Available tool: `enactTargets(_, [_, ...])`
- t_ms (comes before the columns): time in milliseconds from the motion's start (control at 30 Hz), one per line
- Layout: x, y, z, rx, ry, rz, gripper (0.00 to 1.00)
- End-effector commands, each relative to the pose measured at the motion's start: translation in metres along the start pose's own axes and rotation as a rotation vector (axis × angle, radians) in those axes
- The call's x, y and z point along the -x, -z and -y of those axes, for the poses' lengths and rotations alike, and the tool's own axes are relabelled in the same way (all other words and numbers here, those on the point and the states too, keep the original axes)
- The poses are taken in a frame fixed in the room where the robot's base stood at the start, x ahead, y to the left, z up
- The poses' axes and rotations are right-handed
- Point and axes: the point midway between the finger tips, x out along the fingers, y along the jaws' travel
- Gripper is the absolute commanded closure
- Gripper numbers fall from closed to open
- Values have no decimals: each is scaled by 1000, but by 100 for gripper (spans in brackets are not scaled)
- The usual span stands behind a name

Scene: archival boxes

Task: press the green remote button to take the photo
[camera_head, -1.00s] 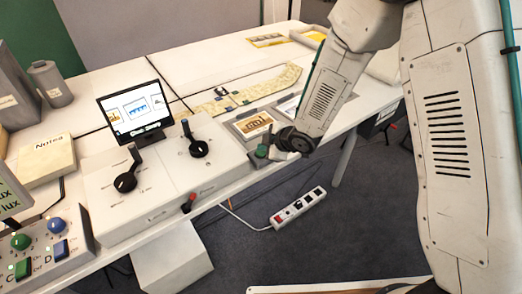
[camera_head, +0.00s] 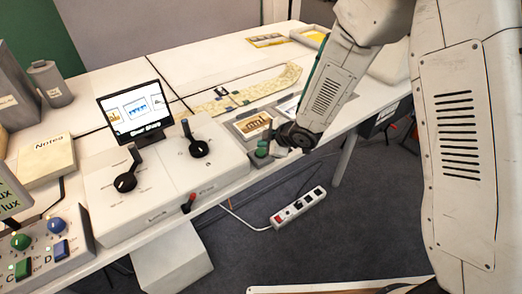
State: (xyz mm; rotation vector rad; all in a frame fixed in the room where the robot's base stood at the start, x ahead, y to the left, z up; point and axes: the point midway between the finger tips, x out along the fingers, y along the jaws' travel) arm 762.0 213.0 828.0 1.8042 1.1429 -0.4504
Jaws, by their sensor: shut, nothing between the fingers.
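A small grey remote box (camera_head: 258,162) with a green button (camera_head: 262,149) stands at the front edge of the white table, right of the white control box. My gripper (camera_head: 277,149) is shut and empty. It is just right of the green button, and a small gap seems to lie between them in this view. My dark round wrist joint hides much of the gripper. A small monitor (camera_head: 135,112) shows several pictures and a line of text. A framed picture of a building (camera_head: 254,125) lies flat behind the remote.
The white control box (camera_head: 160,180) carries two black levers. A grey panel at lower left has green and blue knobs (camera_head: 20,242) and buttons. A notes box (camera_head: 48,160) and a patterned strip (camera_head: 265,90) lie on the table. A power strip (camera_head: 298,207) is on the floor.

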Motion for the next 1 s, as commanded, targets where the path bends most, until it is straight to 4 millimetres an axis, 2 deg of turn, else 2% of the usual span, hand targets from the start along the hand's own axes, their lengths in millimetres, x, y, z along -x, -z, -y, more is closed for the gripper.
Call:
enactTargets(233, [3, 3, -3, 2, -1, -2, 100])
enactTargets(700, [33, 24, -24, 2, -1, -2, 100])
enactTargets(1000, [35, 25, -25, 1, 0, 0, 100])
